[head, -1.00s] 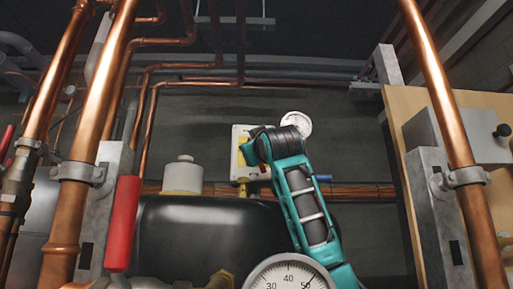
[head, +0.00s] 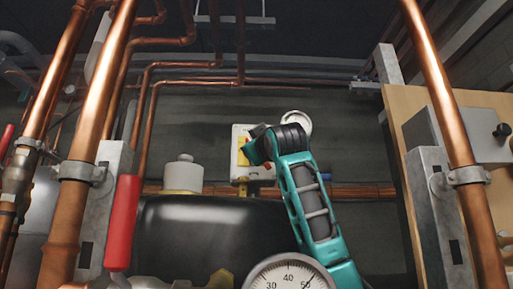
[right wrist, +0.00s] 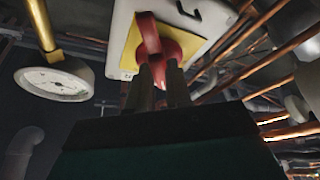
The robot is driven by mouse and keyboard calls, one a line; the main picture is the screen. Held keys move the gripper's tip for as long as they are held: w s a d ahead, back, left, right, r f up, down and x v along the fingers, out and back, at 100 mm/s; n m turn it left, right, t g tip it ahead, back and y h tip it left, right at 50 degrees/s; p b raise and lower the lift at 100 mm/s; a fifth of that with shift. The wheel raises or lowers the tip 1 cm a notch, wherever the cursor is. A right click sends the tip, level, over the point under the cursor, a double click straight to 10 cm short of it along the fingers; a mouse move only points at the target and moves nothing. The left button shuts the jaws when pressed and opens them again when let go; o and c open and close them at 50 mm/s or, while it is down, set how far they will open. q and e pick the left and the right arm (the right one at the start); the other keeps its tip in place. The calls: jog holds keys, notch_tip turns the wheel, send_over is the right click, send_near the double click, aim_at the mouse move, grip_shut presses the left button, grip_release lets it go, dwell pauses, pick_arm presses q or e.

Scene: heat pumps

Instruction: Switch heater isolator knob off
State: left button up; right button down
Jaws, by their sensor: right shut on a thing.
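The heater isolator is a white box (head: 237,133) on the back wall with a yellow plate. In the right wrist view the white box (right wrist: 122,20) and yellow plate (right wrist: 131,52) are seen close up, with the red knob (right wrist: 150,35) on the plate. My right gripper (right wrist: 161,72) is shut on the red knob, its dark fingers on either side of the handle. In the head view my teal right arm reaches up to the box, and its wrist hides most of the knob. My left gripper is not in view.
A round gauge (right wrist: 55,82) on a brass pipe is beside the box. A black tank (head: 200,230) stands below it. Copper pipes (head: 95,120) and a red lever handle (head: 122,222) are at the left. Another copper pipe (head: 440,90) and a wooden panel (head: 398,110) are at the right.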

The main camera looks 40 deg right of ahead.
jog(key=n+y, duration=0.1)
jog(key=n, duration=0.3)
jog(key=n+g+y, duration=0.1)
jog(key=n, duration=0.3)
jog(key=n+g+y, duration=0.1)
jog(key=n+y, duration=0.1)
jog(key=n, duration=0.2)
jog(key=shift+s+d+r, duration=0.1)
jog(key=shift+d+r, duration=0.05)
jog(key=shift+r, duration=0.2)
jog(key=shift+n, duration=0.4)
jog(key=c, duration=1)
grip_release()
jog(key=shift+c, duration=0.2)
jog(key=b+v, duration=0.3)
jog(key=v, duration=1)
jog(key=shift+r, duration=0.2)
